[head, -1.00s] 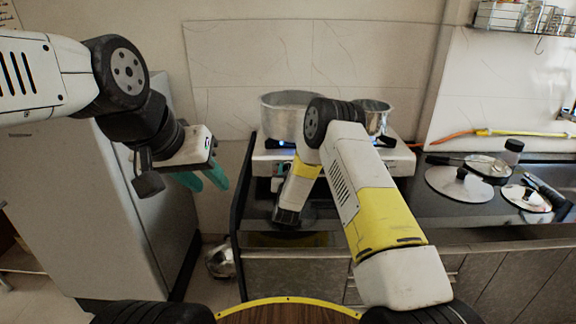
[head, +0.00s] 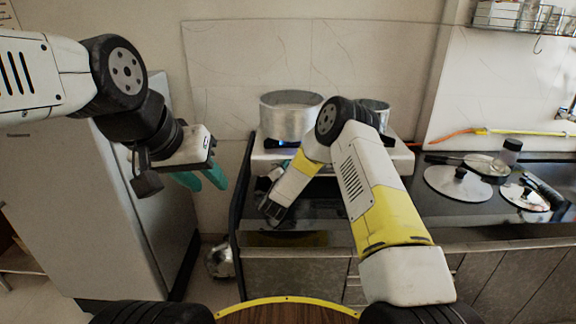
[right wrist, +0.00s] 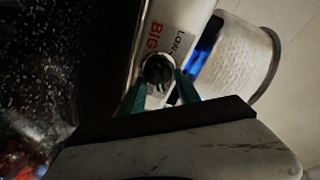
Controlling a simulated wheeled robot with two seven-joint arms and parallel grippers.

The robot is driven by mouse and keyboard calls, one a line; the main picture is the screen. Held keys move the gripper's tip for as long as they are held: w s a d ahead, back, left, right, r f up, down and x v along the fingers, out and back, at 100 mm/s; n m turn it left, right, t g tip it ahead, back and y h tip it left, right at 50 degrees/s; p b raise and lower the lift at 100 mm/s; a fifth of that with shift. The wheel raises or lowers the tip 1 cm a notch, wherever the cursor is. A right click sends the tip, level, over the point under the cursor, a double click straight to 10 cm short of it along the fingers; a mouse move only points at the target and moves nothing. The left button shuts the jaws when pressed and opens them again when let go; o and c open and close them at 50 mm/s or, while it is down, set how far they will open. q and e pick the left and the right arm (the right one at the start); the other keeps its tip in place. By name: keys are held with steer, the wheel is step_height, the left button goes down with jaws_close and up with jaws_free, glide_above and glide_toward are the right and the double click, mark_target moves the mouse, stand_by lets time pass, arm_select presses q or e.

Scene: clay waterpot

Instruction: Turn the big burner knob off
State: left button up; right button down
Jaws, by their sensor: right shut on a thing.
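The big burner knob (right wrist: 158,70) is a dark round knob on the white stove front, beside the red "BIG" print. In the right wrist view my right gripper (right wrist: 160,88) has its teal fingers on either side of the knob, shut on it. In the head view my right wrist hides the knob. Blue flame (right wrist: 207,48) shows under the big pot in the right wrist view. The stove (head: 400,158) stands on the counter at the back. My left gripper (head: 201,179) is open and empty, in the air at the left.
A large metal pot (head: 288,122) sits on the left burner and a smaller pot (head: 375,112) on the right one. A grey fridge (head: 135,215) stands at the left.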

steer(key=m, duration=0.4)
steer(key=m+g, duration=0.1)
steer(key=m, duration=0.1)
steer(key=shift+d+f, duration=0.1)
steer(key=shift+f, duration=0.15)
steer(key=shift+m, duration=0.4)
steer(key=c, duration=0.9)
jaws_free()
steer(key=shift+s, duration=0.15)
steer(key=v, duration=0.7)
steer(key=shift+s+r, duration=0.15)
steer(key=shift+s, duration=0.1)
steer(key=shift+r, duration=0.1)
